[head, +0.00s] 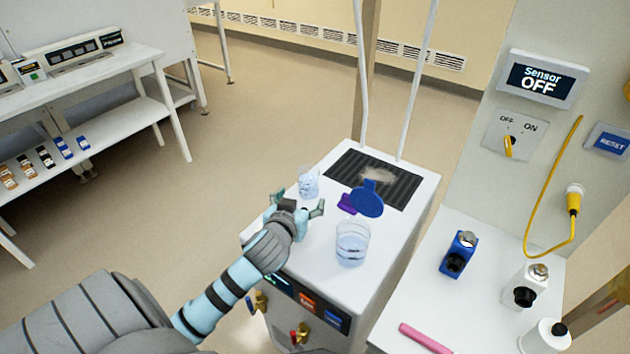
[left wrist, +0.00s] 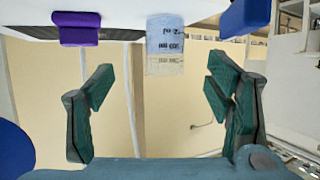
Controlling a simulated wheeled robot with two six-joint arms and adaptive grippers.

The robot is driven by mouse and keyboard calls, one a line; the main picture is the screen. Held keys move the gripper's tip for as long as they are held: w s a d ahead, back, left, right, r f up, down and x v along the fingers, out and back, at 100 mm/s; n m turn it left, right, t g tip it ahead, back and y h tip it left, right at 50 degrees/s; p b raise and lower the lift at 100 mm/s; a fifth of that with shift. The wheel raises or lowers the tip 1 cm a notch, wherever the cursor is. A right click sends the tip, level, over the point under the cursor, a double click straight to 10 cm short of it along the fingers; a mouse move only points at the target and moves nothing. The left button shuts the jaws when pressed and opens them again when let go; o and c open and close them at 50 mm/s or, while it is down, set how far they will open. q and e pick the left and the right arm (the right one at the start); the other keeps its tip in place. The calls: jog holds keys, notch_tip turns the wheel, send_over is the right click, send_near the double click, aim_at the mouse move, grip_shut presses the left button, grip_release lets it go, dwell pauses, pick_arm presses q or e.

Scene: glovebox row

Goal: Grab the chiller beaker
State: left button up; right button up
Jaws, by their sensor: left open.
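The white chiller (head: 310,255) has a dark grille on its top. One clear beaker (head: 308,182) with pale liquid stands at the far left of its top. A second clear beaker (head: 351,243) stands nearer its front edge. My left gripper (head: 296,206) is open and empty, just in front of the far beaker. In the left wrist view, upside down, a marked beaker (left wrist: 165,45) shows ahead of the spread fingers (left wrist: 160,105), apart from them. I cannot tell for sure which beaker the task names. My right gripper is not in view.
A purple block (head: 347,204) and a blue disc (head: 368,203) are right of my gripper. Two pale tubes (head: 416,75) rise behind the grille. Floor is open at left.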

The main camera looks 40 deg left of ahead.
aim_at(306, 186)
pick_arm(q)
jog(key=shift+w+a+f+b, duration=0.2)
jog(key=shift+w+a+f, duration=0.15)
jog(key=shift+w+a, duration=0.2)
jog(key=shift+w+a+f+b, duration=0.2)
jog(key=shift+w+a+f, duration=0.2)
jog(key=shift+w, duration=0.25)
jog(key=x, duration=0.2)
jog(key=b+x, duration=0.1)
jog(key=x, duration=0.4)
jog(key=shift+w+r, duration=0.2)
jog(key=shift+r, duration=0.15)
jog(key=shift+w+a+f, duration=0.15)
jog(key=shift+w+a, duration=0.1)
jog(key=shift+w, duration=0.15)
jog(key=c, duration=1.4)
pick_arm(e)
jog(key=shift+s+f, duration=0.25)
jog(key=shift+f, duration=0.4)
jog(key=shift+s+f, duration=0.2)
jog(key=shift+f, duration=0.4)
